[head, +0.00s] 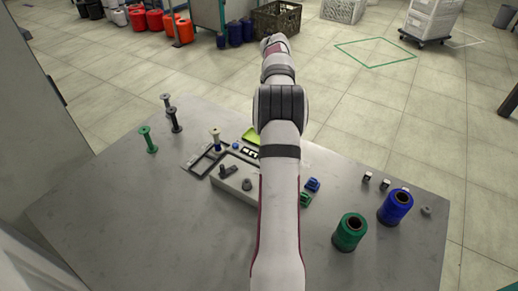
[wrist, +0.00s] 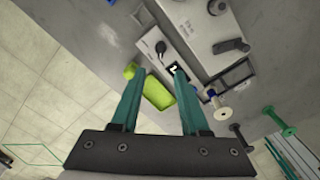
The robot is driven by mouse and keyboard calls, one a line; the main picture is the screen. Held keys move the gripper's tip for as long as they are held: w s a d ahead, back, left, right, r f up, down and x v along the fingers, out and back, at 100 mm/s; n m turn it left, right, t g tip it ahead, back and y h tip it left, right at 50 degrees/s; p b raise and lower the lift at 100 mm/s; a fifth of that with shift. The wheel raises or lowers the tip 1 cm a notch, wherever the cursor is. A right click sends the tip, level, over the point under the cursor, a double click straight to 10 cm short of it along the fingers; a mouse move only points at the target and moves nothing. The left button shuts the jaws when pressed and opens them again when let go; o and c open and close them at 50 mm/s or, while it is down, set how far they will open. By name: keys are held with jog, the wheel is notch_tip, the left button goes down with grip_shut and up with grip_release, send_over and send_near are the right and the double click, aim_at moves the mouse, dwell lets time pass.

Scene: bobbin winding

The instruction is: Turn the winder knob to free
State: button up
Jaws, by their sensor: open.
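The winder is a grey box (head: 235,183) on the table, with a dark lever-like bar and a round dark knob (head: 247,184) on top. In the wrist view the box (wrist: 200,27) is at the upper right, with the dark bar (wrist: 230,46) and round knob (wrist: 216,7). Beside it a narrow pale panel carries a black knob with a pointer (wrist: 161,48) and a black-and-white marking. I cannot tell which knob is the winder knob, nor read its setting. My gripper (wrist: 157,72) is open and empty above the panel and touches no knob; my arm hides it in the head view.
A yellow-green tray (wrist: 158,93) shows between the fingers. A dark frame (head: 204,159) and a pale bobbin with blue thread (head: 216,143) stand beside the winder. Several other bobbins stand at the left. Green (head: 350,234) and blue (head: 395,208) thread spools stand right; the front table is clear.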

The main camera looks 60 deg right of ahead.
notch_tip(320, 180, down, 13)
jog(key=shift+w+a+f, duration=0.1)
jog(key=shift+f, duration=0.05)
grip_shut()
